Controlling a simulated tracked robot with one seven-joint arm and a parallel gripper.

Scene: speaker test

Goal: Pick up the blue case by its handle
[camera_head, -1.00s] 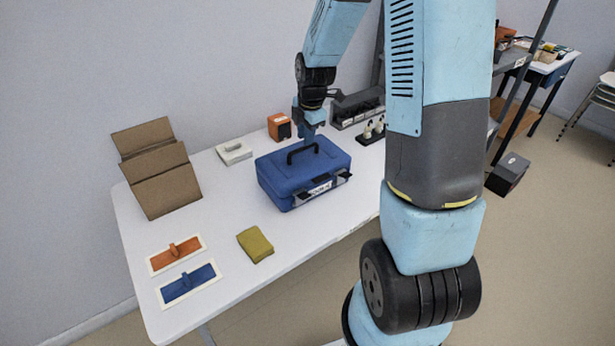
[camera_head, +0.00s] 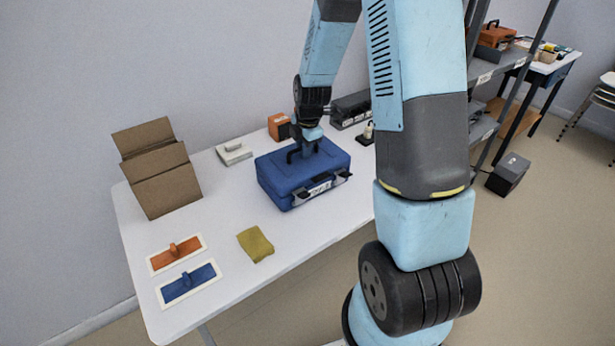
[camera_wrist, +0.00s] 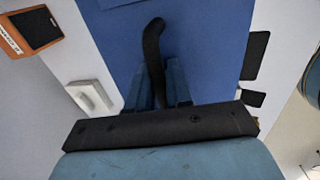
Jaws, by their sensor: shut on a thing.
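The blue case (camera_head: 282,181) lies flat on the white table, with dark latches and a label on its front side. Its black handle (camera_head: 293,156) stands up from the lid. My gripper (camera_head: 309,148) is low over the lid at the handle. In the wrist view, the handle (camera_wrist: 152,45) runs down between the two blue fingers of my gripper (camera_wrist: 159,85), which are shut on it. The blue lid (camera_wrist: 205,40) fills the middle of that view. The case appears to rest on the table.
A grey shelf rack (camera_head: 515,90) stands right.

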